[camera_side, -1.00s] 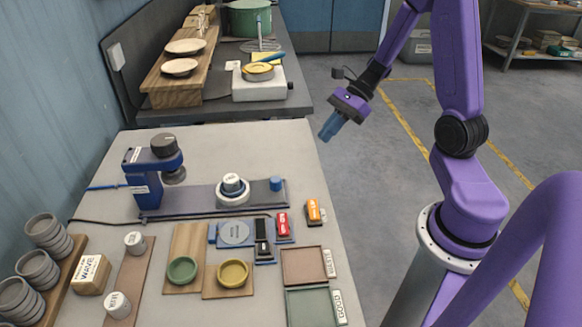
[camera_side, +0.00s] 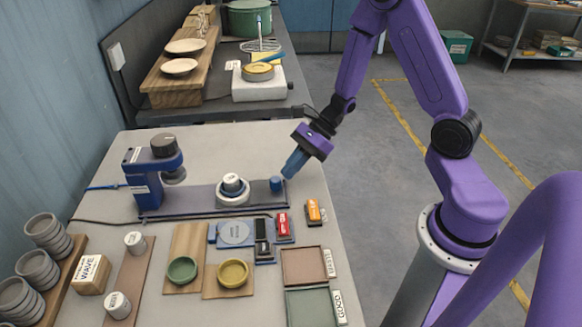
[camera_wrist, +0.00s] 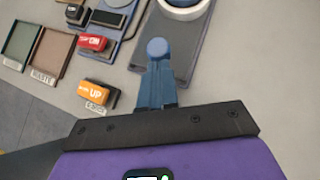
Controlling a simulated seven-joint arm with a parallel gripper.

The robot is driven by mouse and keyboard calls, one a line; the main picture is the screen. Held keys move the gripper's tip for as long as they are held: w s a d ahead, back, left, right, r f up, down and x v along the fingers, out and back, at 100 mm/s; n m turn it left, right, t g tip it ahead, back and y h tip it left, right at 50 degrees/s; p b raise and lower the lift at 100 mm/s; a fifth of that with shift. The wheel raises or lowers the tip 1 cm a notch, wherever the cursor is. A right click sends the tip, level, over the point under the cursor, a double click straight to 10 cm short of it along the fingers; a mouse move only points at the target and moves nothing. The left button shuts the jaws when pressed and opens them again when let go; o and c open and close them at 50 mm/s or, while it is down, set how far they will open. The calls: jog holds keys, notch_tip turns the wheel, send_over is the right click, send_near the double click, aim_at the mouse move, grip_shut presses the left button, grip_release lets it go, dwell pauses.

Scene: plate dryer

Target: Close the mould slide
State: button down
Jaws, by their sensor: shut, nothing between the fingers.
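The mould slide is a dark flat rail (camera_side: 203,201) on the bench, running from the blue press (camera_side: 150,178) at its left end to a small blue knob (camera_side: 276,184) at its right end. A white round mould (camera_side: 232,187) sits on the rail, right of the press head and apart from it. My gripper (camera_side: 289,173) has blue fingers, shut and empty, just above and right of the knob. In the wrist view the blue knob (camera_wrist: 157,47) appears right at the tips of the fingers (camera_wrist: 156,75); I cannot tell whether they touch.
A red switch (camera_side: 283,225) and an orange UP switch (camera_side: 314,211) stand in front of the rail's right end. Two shallow trays, brown (camera_side: 303,266) and green (camera_side: 312,307), lie nearer. Green (camera_side: 182,270) and yellow (camera_side: 232,273) dishes sit on boards.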

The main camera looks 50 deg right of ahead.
aim_at(249, 188)
jog(key=shift+w+a, duration=0.1)
jog(key=shift+a, duration=0.1)
jog(key=w+a, duration=0.9)
jog(key=shift+w+a, duration=0.35)
